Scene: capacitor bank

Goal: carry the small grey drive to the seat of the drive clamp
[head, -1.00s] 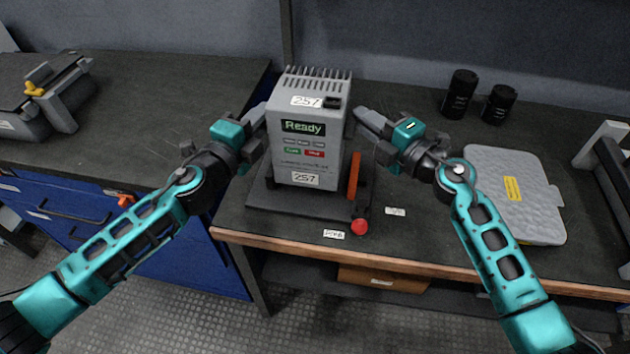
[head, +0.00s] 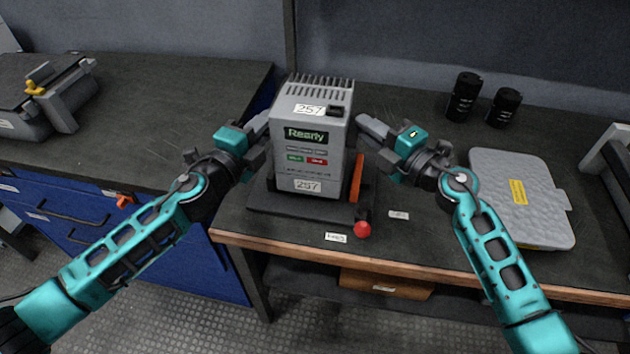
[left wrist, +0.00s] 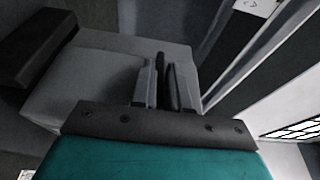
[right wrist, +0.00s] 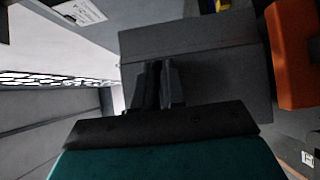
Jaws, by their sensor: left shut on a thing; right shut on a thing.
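The small grey drive (head: 311,166), a finned box marked 257 with a "Ready" display, is upright between my two grippers. It also shows in the left wrist view (left wrist: 85,85) and right wrist view (right wrist: 225,75). My left gripper (head: 266,120) is shut on its left side and my right gripper (head: 360,121) on its right side. The drive is over a black base plate (head: 275,203), which looks like the drive clamp's seat; whether its underside touches the plate cannot be told. An orange bar (head: 357,178) and a red knob (head: 362,229) are at its right.
A grey ribbed case (head: 515,200) lies on the bench at right, with two black cylinders (head: 463,97) behind it. Small labels (head: 335,237) lie near the front edge. A grey device with a yellow knob (head: 34,87) is on the left bench.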

